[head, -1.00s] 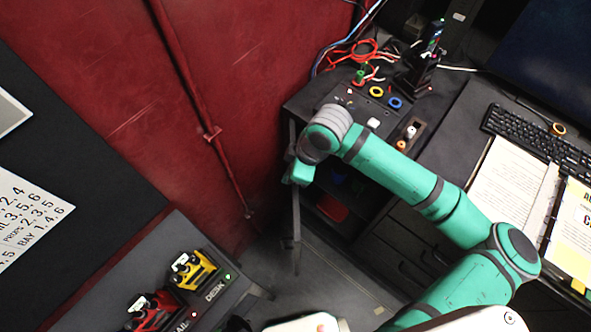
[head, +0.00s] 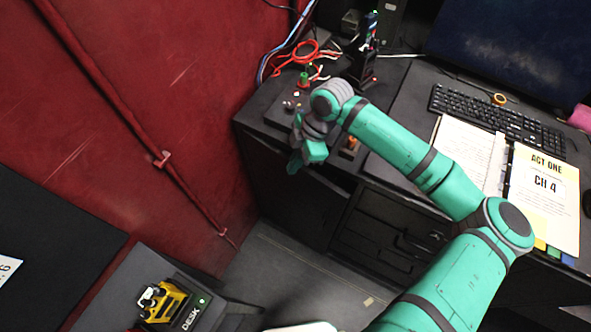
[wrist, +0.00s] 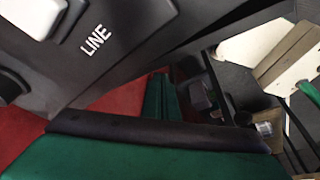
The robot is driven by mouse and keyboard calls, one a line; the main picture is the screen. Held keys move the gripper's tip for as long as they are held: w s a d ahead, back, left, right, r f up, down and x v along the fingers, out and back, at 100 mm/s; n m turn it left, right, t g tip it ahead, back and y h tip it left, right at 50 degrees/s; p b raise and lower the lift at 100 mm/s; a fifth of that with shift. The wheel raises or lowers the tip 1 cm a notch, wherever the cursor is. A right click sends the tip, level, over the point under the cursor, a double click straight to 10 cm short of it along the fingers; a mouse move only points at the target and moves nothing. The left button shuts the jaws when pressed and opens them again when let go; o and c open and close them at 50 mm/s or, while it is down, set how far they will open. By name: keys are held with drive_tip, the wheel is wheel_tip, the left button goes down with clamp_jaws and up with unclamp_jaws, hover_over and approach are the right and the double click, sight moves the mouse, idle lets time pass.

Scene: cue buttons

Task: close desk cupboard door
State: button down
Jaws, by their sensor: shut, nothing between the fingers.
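The desk cupboard door (head: 285,195) is a dark panel at the left end of the desk in the head view. It lies across most of the cupboard front and looks nearly flush. A dark strip shows near its upper right edge, so I cannot tell whether it is fully closed. My gripper (head: 299,160) is shut and empty at the door's upper part, just in front of the desk edge. I cannot tell whether it touches the door. In the wrist view, my green gripper parts fill the bottom, beside a dark bar.
The desk (head: 400,85) holds a keyboard (head: 490,118), papers (head: 465,150) and red cable (head: 300,52). Drawers (head: 385,235) are right of the door. A yellow button unit (head: 163,302) marked DESK stands at lower left. The floor (head: 285,270) before the cupboard is clear.

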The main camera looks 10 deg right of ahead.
drive_tip(key=shift+w+d, duration=0.5)
drive_tip(key=shift+s, duration=0.1)
wheel_tip(320, 180, up, 10)
drive_tip(key=shift+s+a+f, duration=0.15)
drive_tip(key=shift+s+f, duration=0.05)
drive_tip(key=shift+f, duration=0.05)
idle(0.6)
